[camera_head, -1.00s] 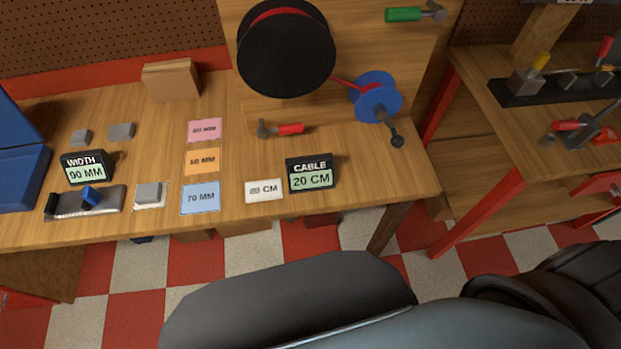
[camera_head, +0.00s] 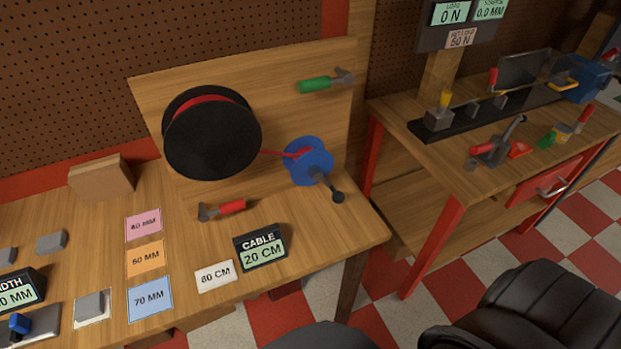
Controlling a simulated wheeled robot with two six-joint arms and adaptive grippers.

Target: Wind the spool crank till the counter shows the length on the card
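The black spool (camera_head: 212,138) with red cable is mounted on the upright wooden board. A red cable runs from it to the blue reel (camera_head: 308,160), whose crank has a dark knob (camera_head: 338,196) pointing down to the right. The counter (camera_head: 261,248) at the table's front is labelled CABLE and reads 20 CM. The white card (camera_head: 216,275) left of it appears to read 80 CM. No gripper shows in the view, and nothing touches the crank.
A red-handled hammer (camera_head: 222,210) lies below the spool. A green-handled hammer (camera_head: 327,82) is on the board. Pink, orange and blue cards (camera_head: 150,298) lie to the left. A second bench (camera_head: 400,135) stands at right, across a gap.

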